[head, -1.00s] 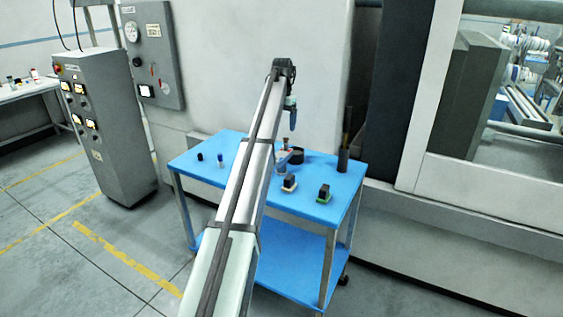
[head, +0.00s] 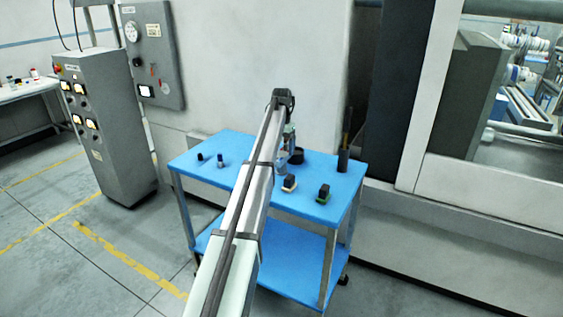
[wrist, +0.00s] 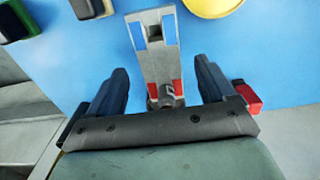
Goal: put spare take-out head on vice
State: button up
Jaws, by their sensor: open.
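My gripper (head: 293,158) is open above the blue cart top in the head view. In the wrist view its two dark blue fingers (wrist: 160,68) stand apart. A grey slotted metal piece with red parts (wrist: 155,58), possibly the vice, shows between them with a gap on each side. I cannot tell whether it is gripped at any point or how far below it is. Two dark blocks stand to the right in the head view, one on a cream base (head: 289,185) and one on a green base (head: 323,194). I cannot tell which thing is the spare take-out head.
The blue cart top (head: 250,148) holds two small dark cylinders (head: 220,161) at the left and a tall black holder (head: 343,160) at the right. A yellow round thing (wrist: 212,6) shows in the wrist view. The cart's front left is clear.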

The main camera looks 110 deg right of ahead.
jog(key=shift+f, duration=1.5)
jog(key=shift+c, duration=0.4)
grip_shut()
notch_tip(320, 180, up, 9)
jog(key=shift+f, duration=0.1)
jog(key=shift+w+r, duration=0.1)
jog(key=shift+r, duration=0.55)
